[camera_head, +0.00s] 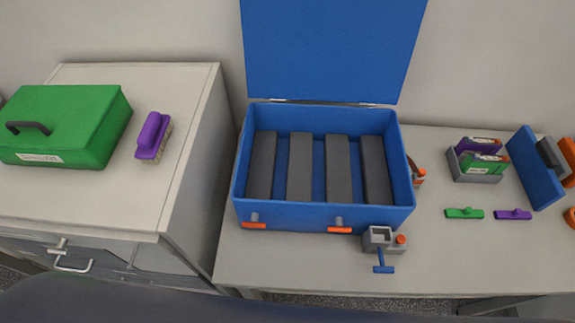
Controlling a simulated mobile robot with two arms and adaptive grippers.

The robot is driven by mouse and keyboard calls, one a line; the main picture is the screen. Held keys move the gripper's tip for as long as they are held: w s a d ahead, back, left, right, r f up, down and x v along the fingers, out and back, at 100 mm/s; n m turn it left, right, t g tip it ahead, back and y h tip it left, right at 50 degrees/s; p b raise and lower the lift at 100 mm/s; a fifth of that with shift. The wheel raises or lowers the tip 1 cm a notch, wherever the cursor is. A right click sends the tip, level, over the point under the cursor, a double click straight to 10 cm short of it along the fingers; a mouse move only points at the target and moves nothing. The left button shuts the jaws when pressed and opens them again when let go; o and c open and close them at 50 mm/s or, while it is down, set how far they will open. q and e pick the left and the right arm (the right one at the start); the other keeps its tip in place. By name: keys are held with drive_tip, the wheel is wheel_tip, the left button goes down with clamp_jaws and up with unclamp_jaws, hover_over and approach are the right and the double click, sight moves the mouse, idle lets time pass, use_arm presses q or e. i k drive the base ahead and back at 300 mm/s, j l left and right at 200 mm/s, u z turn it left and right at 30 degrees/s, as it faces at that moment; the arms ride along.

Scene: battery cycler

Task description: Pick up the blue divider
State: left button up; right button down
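A flat blue panel (533,170), which looks like the blue divider, stands tilted on the right part of the table. A grey block (549,153) sits at its upper right side, touching or just behind it; I cannot tell which. An orange piece (568,158) is close beyond that. A large blue box (324,216) stands open in the middle, its blue lid (331,50) raised against the wall. Several dark grey slabs (338,170) lie inside it in a row. Neither of my grippers is in view.
A grey holder (476,177) with green and purple cards, a green clip (464,213) and a purple clip (513,215) lie left of the panel. A small grey clamp device (381,240) is before the box. A green case (72,127) and purple brush (152,137) occupy the left cabinet.

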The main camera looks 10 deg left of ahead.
sight(534, 163)
drive_tip(key=k+z, duration=0.1)
drive_tip(key=z, duration=0.35)
drive_tip(key=k+z, duration=0.15)
drive_tip(key=z, duration=0.35)
drive_tip(key=l+z, duration=0.15)
drive_tip(key=z, duration=0.3)
drive_tip(key=l+u, duration=0.1)
drive_tip(key=u, duration=0.3)
drive_tip(key=l+u, duration=0.15)
drive_tip(key=u, duration=0.25)
